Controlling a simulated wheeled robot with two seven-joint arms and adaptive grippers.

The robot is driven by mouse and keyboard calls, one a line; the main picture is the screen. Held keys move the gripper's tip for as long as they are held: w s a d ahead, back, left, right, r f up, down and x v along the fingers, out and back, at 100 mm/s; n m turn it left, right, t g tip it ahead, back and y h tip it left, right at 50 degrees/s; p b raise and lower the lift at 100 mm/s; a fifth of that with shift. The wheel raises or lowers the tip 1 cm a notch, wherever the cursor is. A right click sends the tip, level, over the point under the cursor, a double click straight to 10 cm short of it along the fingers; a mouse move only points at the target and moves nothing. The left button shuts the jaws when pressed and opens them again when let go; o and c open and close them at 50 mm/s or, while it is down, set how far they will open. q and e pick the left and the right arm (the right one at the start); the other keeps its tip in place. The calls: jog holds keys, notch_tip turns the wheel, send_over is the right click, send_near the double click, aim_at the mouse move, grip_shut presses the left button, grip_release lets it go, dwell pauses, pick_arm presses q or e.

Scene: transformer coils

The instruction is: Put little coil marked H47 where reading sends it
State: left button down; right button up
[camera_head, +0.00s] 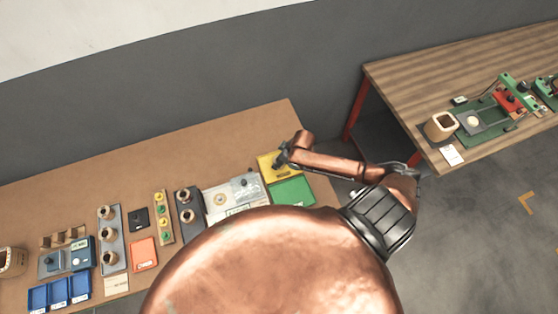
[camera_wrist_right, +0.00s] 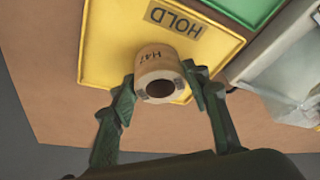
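In the right wrist view a small tan coil (camera_wrist_right: 157,66) stands on the yellow tray (camera_wrist_right: 112,42) lettered HOLD, its open end facing the camera. Its marking looks like H47, but the last character is not sharp. My right gripper (camera_wrist_right: 160,84) has one finger on either side of the coil. The fingers look slightly apart from it, the right one very close. In the head view my right gripper (camera_head: 282,160) is over the yellow tray (camera_head: 267,169) at the table's right end, and the coil cannot be made out there. My left gripper is not in view.
A green tray (camera_head: 294,192) adjoins the yellow one. To the left are a grey-white fixture (camera_head: 222,199), coil racks (camera_head: 112,240), a red-orange tray (camera_head: 143,254) and blue bins (camera_head: 60,291). A second table (camera_head: 405,90) stands at the right. My copper arm hides the front middle.

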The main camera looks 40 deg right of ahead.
jog(key=o, duration=0.3)
jog(key=shift+o, duration=0.2)
jog(key=v, duration=1.2)
jog(key=shift+r, duration=0.15)
